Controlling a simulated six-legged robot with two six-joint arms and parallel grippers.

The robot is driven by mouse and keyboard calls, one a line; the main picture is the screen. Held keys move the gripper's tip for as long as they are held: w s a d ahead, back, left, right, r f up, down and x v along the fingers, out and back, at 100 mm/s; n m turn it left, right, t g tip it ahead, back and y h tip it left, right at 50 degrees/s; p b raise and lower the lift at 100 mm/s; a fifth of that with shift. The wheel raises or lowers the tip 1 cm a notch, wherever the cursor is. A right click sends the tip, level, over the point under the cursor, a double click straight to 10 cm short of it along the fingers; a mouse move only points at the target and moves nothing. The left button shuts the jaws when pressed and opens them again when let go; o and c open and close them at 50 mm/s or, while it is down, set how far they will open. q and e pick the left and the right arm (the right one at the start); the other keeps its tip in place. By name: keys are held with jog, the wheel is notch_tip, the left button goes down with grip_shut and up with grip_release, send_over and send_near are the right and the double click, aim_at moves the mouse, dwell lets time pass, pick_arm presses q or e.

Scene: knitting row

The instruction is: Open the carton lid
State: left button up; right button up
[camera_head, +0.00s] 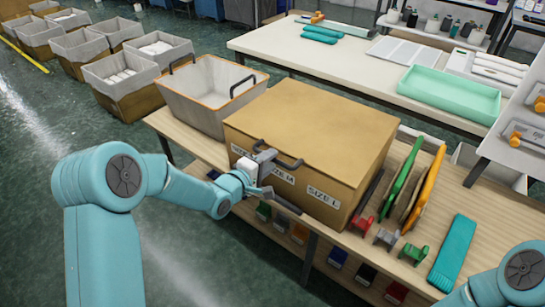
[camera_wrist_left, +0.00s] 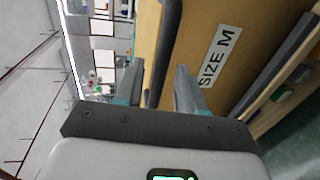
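A large brown carton (camera_head: 312,130) stands on the wooden bench, with its lid (camera_head: 315,112) lying shut on top. A dark handle (camera_head: 280,155) is at the lid's front edge, above the SIZE labels on the front face. My left gripper (camera_head: 267,173) is at the carton's front, close to the handle. In the left wrist view the gripper (camera_wrist_left: 158,72) is open, and the dark handle bar (camera_wrist_left: 168,45) shows between its fingers. The SIZE M label (camera_wrist_left: 220,56) is beside one finger. I cannot tell whether either finger touches the handle. My right gripper is out of view.
A grey bin (camera_head: 212,95) stands left of the carton. Green and orange boards (camera_head: 402,180), small coloured clamps (camera_head: 387,238) and a teal piece (camera_head: 454,250) are on its right. A white table (camera_head: 300,48) with a mint tray (camera_head: 450,92) is behind.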

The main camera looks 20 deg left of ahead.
pick_arm(q)
jog(key=shift+x, duration=1.15)
